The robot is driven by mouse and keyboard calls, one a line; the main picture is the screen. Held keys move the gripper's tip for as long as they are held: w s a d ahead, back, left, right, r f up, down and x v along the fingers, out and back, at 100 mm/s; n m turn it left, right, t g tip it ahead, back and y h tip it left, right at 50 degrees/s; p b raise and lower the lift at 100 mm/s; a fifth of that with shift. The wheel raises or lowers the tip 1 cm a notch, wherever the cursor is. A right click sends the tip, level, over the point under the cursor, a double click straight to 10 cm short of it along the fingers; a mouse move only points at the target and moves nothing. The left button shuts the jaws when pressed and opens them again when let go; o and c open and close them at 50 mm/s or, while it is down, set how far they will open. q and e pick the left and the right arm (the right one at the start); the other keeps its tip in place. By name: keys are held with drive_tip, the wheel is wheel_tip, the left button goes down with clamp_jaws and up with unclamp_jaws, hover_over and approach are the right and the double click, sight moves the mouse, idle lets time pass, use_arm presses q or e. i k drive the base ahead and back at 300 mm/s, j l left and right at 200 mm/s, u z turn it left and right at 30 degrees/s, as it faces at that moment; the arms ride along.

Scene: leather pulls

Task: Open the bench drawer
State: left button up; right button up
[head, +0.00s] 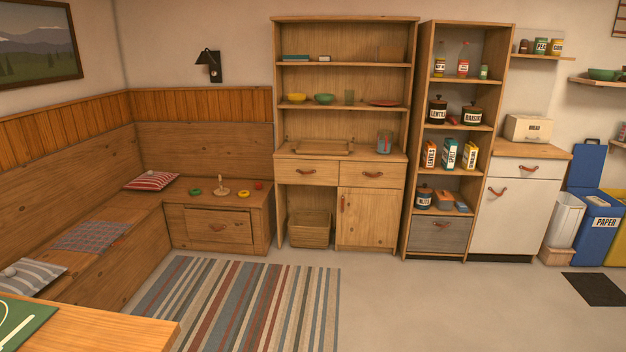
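The bench drawer (218,226) is a wooden front with a small brown leather pull (217,228), set in the right end of the corner bench (180,205). It looks shut, with its front close to level with the bench face, though a dark gap shows along its top edge. On the bench top above it are a green ring (195,192), a wooden peg stand (220,186), a yellow ring and a red piece (258,185). Neither of my grippers shows in the head view.
A striped rug (240,300) lies on the floor in front of the drawer. A table corner (110,325) juts in at the lower left. A wooden hutch (340,175) with a basket (310,230) stands right of the bench. The floor at the centre right is clear.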

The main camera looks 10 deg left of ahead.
sight(202, 224)
drive_tip(key=i+u, duration=0.15)
drive_tip(key=i, duration=0.95)
drive_tip(key=i+l+u, duration=0.15)
drive_tip(key=i, duration=0.95)
drive_tip(key=i+j+u, duration=0.1)
drive_tip(key=i+j, duration=0.2)
drive_tip(key=i, duration=0.2)
drive_tip(key=i+j+u, duration=0.1)
drive_tip(key=i, duration=0.4)
drive_tip(key=i+j, duration=0.3)
drive_tip(key=i, duration=0.2)
drive_tip(key=j+u, duration=0.05)
